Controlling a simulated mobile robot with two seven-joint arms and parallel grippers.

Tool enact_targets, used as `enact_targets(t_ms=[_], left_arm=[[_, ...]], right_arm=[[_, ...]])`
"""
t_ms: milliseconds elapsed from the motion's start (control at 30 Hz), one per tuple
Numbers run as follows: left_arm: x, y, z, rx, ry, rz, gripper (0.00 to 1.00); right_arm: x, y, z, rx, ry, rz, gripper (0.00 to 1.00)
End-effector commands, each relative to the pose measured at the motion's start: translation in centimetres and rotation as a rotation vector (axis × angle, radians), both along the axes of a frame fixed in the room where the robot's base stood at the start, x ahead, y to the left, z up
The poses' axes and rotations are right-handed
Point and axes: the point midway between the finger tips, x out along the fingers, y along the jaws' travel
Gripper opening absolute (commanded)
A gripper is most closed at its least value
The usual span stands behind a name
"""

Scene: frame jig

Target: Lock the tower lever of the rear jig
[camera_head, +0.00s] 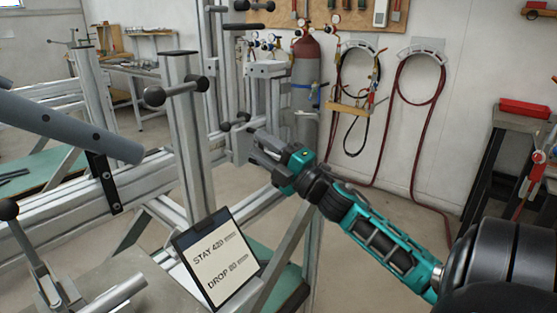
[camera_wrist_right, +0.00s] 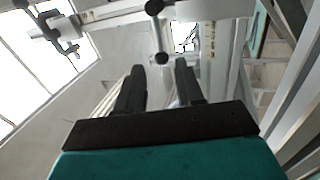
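My right gripper (camera_head: 262,148) reaches in from the right, beside a tower lever with black ball ends (camera_head: 235,122) on a post behind the nearer one. In the right wrist view the two dark fingers (camera_wrist_right: 160,68) are apart with nothing held between them. A black ball (camera_wrist_right: 162,58) shows just beyond the gap between the fingertips, and another ball (camera_wrist_right: 154,7) lies at the top edge. I cannot tell whether the fingers touch the lever. A second lever (camera_head: 175,91) crosses the nearer grey post (camera_head: 185,140). My left gripper is not in view.
A grey tube (camera_head: 70,125) spans the left side. A sign reading STAY 420, DROP 80 (camera_head: 218,262) stands at front. A black-knobbed handle (camera_head: 8,210) rises at lower left. A gas cylinder (camera_head: 305,90) and hoses (camera_head: 395,130) are by the wall.

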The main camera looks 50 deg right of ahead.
Motion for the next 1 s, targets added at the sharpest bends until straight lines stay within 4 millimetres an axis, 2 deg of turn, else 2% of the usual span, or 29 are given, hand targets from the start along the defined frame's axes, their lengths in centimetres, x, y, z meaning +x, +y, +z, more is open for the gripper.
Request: enact_targets(t_ms=[100,333,1000], left_arm=[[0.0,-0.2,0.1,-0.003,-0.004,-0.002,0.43],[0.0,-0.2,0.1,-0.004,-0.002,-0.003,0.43],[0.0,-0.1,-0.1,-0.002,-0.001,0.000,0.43]], right_arm=[[-1.8,-0.1,-0.7,0.002,0.003,0.000,0.37],[-3.8,-0.2,-1.3,0.000,0.000,0.002,0.37],[-4.1,-0.3,-1.4,-0.001,0.000,0.002,0.37]])
